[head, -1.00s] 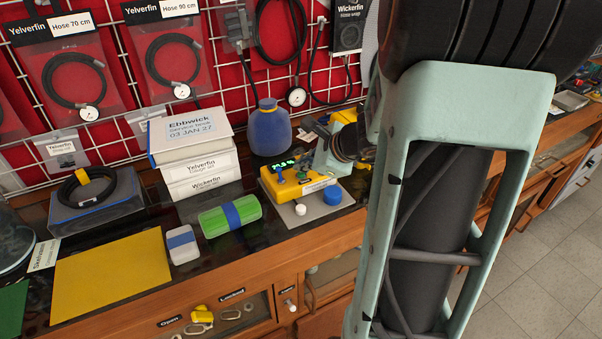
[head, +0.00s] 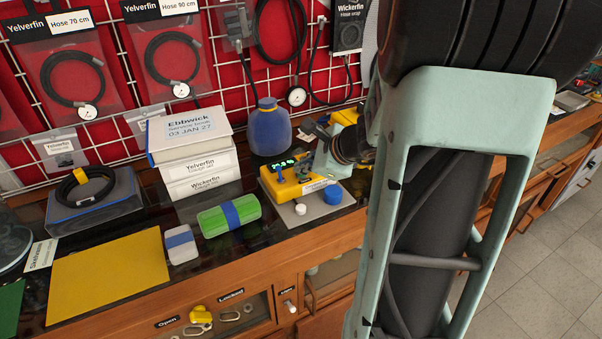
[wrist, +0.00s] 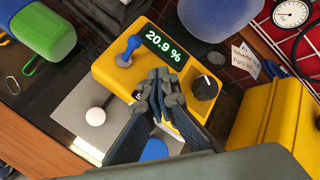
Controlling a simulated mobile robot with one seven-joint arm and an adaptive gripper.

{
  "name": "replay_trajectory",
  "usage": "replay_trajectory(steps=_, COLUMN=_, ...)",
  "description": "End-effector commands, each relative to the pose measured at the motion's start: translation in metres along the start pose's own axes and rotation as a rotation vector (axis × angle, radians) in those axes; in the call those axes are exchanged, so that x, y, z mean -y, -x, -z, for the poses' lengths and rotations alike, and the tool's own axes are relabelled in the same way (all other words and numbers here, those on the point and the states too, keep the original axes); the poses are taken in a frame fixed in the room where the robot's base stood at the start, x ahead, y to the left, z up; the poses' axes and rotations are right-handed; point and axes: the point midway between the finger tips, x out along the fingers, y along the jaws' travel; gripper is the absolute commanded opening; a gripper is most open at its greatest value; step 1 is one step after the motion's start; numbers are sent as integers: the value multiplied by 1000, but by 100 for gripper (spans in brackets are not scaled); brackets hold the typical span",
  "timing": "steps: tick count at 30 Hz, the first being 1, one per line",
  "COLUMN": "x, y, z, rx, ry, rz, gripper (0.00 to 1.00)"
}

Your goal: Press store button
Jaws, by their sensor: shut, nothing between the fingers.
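The yellow regulator box (wrist: 115,75) has a lit green display (wrist: 163,46) reading 20.9 %, a blue lever (wrist: 129,50) and a black knob (wrist: 205,88). The box also shows in the head view (head: 285,192), partly behind my wrist. My gripper (wrist: 164,82) is shut and empty, its fingertips over the box face just below the display, between lever and knob. Whether they touch the box cannot be told. The fingers cover the middle of the face; no store button can be made out. A pale label on the box is mostly hidden.
A grey plate (head: 296,217) in front of the box carries a white round knob (head: 300,209) and a blue cap (head: 332,193). A blue bottle (head: 269,131) stands behind. A green case (head: 229,215) and stacked boxes (head: 201,173) stand to the left.

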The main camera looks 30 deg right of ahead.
Motion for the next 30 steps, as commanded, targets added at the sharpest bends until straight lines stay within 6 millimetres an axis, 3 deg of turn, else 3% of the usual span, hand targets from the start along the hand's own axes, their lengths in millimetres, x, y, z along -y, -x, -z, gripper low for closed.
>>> replay_trajectory(steps=30, x=9, y=13, z=-9, rx=-1, ry=0, rz=-1, gripper=0)
